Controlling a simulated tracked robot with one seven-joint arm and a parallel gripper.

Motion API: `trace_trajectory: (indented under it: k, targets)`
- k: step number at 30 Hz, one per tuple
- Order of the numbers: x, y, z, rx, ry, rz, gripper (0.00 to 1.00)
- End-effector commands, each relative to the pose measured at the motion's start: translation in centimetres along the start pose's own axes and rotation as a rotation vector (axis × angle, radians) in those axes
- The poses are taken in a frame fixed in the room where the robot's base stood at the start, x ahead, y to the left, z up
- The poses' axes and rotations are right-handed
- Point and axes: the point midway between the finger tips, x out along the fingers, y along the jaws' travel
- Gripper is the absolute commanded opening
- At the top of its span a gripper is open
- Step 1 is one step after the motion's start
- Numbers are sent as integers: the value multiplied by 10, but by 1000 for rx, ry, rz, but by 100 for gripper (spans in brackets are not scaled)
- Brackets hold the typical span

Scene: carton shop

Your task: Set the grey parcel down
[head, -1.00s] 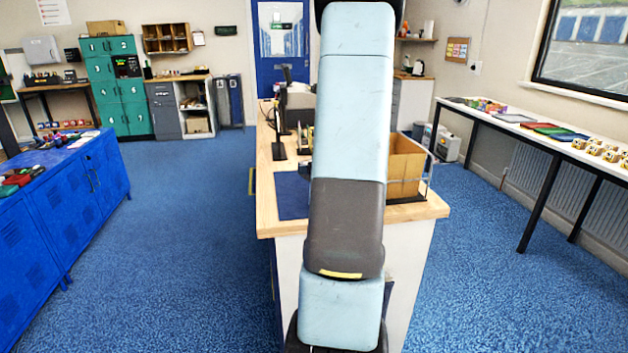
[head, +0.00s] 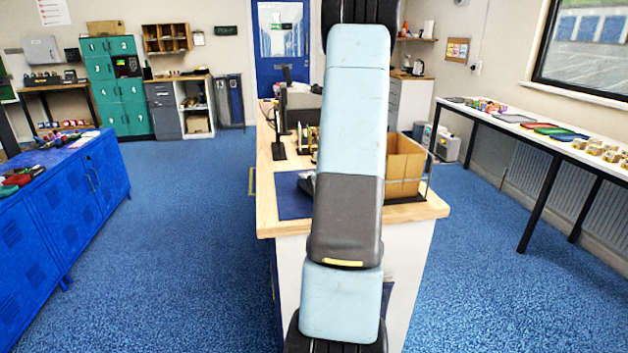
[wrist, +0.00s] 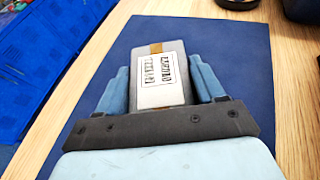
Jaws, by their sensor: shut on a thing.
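The grey parcel (wrist: 176,56) shows in the wrist view, with a white printed label and a strip of brown tape. My gripper (wrist: 160,86) is shut on it, one blue finger on each side. The parcel is over the dark blue mat (wrist: 247,60) on the wooden counter; I cannot tell whether it touches the mat. In the head view the mat (head: 290,196) lies at the counter's near left corner. My arm hides the parcel and most of my gripper there.
An open cardboard box (head: 405,166) in a wire holder stands right of the mat. Dark equipment (head: 300,105) stands farther back on the counter (head: 268,222).

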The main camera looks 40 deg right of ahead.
Motion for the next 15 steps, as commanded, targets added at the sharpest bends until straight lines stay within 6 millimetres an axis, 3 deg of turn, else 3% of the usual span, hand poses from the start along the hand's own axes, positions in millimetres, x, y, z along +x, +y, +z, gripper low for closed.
trace_trajectory:
  k: [1, 2, 9, 15]
  targets:
    - [1, 0, -1, 0, 0, 0, 30]
    - [1, 0, -2, 0, 0, 0, 69]
    - [0, 0, -1, 0, 0, 1, 92]
    - [1, 0, -1, 0, 0, 1, 93]
